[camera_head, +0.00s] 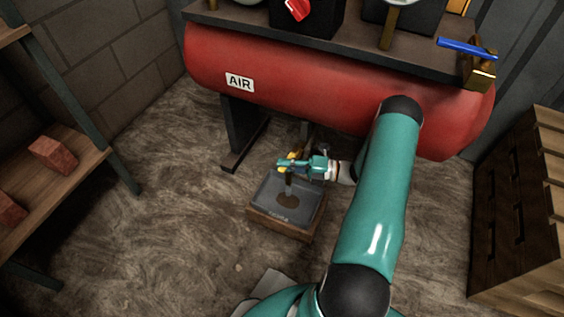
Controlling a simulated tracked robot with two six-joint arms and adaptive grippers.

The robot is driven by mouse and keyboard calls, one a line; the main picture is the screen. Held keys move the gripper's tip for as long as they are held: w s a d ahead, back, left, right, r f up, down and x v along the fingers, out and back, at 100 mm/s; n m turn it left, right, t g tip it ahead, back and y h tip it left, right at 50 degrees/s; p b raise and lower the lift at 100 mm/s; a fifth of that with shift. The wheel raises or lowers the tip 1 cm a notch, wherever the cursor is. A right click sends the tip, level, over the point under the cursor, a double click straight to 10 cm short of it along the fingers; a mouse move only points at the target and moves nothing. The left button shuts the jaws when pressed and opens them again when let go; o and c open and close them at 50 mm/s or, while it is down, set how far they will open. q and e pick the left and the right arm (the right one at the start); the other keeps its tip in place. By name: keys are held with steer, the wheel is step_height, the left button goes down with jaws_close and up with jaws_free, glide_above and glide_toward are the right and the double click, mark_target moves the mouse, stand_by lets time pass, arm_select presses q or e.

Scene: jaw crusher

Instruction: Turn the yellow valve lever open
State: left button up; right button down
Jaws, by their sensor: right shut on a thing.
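The yellow valve lever (292,156) is a small yellow piece under the red air tank (310,82), above a grey tray. My right gripper (288,165) comes in from the right and is shut on the lever. Its teal fingers cover part of the lever, so the lever's exact angle is hard to tell. A brass-coloured valve part shows just below the fingers. My left gripper is not in view.
The grey tray (266,189) on a wooden base stands on the floor below the valve, with a brown patch inside. A shelf with red bricks (54,155) is at left, wooden drawers (535,215) at right. A blue-handled valve (467,48) sits above the tank's right end.

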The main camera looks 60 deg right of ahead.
steer(key=shift+d+f, duration=0.1)
steer(key=shift+d, duration=0.1)
steer(key=c, duration=1.3)
jaws_free()
steer(key=shift+o, duration=0.2)
steer(key=shift+a, duration=0.1)
steer(key=v, duration=0.7)
steer(key=shift+s, duration=0.2)
